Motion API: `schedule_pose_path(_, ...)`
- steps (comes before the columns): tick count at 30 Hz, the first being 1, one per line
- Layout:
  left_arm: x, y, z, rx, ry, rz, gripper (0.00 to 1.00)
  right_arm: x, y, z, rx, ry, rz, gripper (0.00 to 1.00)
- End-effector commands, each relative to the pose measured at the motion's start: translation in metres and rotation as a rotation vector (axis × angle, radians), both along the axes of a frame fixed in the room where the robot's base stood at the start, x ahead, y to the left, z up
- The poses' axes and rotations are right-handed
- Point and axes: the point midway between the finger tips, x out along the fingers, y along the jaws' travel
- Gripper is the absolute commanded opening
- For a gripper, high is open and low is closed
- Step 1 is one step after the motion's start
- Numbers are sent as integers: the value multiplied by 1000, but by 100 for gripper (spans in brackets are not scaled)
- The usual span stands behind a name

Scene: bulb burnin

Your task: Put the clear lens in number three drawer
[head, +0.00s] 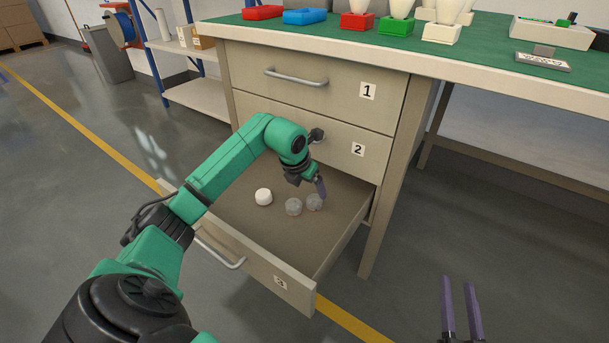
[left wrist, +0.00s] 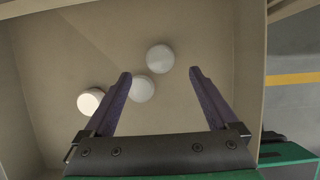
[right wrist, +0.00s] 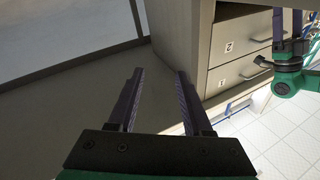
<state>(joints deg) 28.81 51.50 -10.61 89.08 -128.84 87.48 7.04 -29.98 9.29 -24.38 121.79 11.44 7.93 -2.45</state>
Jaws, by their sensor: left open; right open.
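Drawer number three (head: 281,283) is pulled out at the bottom of the cabinet. Inside it lie one opaque white lens (head: 263,197) and two clear, greyish lenses, one in the middle (head: 293,207) and one to the right (head: 314,202). My left gripper (head: 321,188) is over the drawer, pointing down, open and empty. In the left wrist view the clear lenses (left wrist: 141,88) (left wrist: 160,58) show around the space between its fingertips, and the white lens (left wrist: 90,101) is outside on the left. My right gripper (head: 459,281) is open and empty, away from the drawer at the lower right.
Drawers one (head: 310,85) and two (head: 342,140) above are shut. The green bench top (head: 480,55) carries red, blue and green trays and white bulbs. A cabinet side and bench leg stand right of the drawer. The floor (head: 430,235) around my right gripper is clear.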

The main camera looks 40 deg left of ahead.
Motion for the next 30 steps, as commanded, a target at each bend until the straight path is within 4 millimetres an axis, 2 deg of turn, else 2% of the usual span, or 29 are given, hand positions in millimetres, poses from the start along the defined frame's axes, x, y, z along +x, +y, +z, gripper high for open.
schedule_pose_path(9, -9, 0, 24, 1, 0, -1, 93, -46, 6, -86, -40, 271, 41, 50)
schedule_pose_path(16, -16, 0, 40, 1, -1, 0, 93, -88, 8, -138, -64, 445, 70, 50)
schedule_pose_path(21, -18, -1, 44, 1, -1, -1, 93, -106, 9, -156, -72, 510, 81, 50)
schedule_pose_path(30, -18, -1, 45, 0, 0, 0, 93, -108, 9, -159, -73, 518, 83, 50)
